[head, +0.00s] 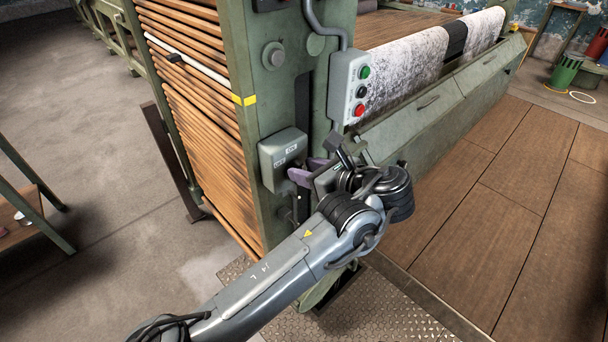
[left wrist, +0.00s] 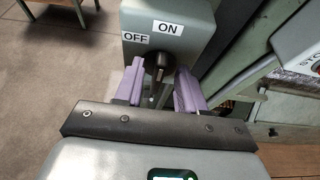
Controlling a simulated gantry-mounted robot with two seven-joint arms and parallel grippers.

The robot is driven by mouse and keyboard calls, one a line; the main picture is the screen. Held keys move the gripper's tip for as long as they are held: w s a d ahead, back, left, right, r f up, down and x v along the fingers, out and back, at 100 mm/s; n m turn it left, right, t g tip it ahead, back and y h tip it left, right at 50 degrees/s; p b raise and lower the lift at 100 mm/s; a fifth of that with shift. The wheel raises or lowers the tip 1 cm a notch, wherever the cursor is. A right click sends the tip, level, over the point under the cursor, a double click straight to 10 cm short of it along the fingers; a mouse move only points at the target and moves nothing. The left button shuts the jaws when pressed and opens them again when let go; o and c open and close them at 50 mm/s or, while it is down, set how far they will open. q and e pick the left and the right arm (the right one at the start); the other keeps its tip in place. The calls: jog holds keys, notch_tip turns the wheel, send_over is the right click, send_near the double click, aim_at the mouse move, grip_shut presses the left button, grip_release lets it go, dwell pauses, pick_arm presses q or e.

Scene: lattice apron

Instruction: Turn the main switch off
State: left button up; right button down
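The main switch is a grey-green box (head: 283,152) on the machine's green post, with ON and OFF labels. In the left wrist view the box (left wrist: 195,45) shows OFF at left and ON at upper right. Its black-knobbed lever (left wrist: 158,66) sticks out below the labels, toward the camera. My left gripper (head: 303,174) has purple fingers and is at the box's lower right side. In the left wrist view the gripper (left wrist: 160,75) is open, with one finger on each side of the knob. Whether either finger touches it is unclear. My right gripper is not in view.
A push-button box (head: 349,90) with green, black and red buttons hangs just above my left wrist. Wooden slats (head: 190,95) fill the machine's left side. A speckled cloth roll (head: 405,65) lies behind the buttons. Wooden floor panels (head: 520,170) are clear at right.

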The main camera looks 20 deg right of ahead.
pick_arm(q)
jog(key=shift+w+a+f, duration=0.2)
jog(key=shift+w+f, duration=0.05)
jog(key=shift+w, duration=0.2)
grip_shut()
jog(key=shift+a, duration=0.1)
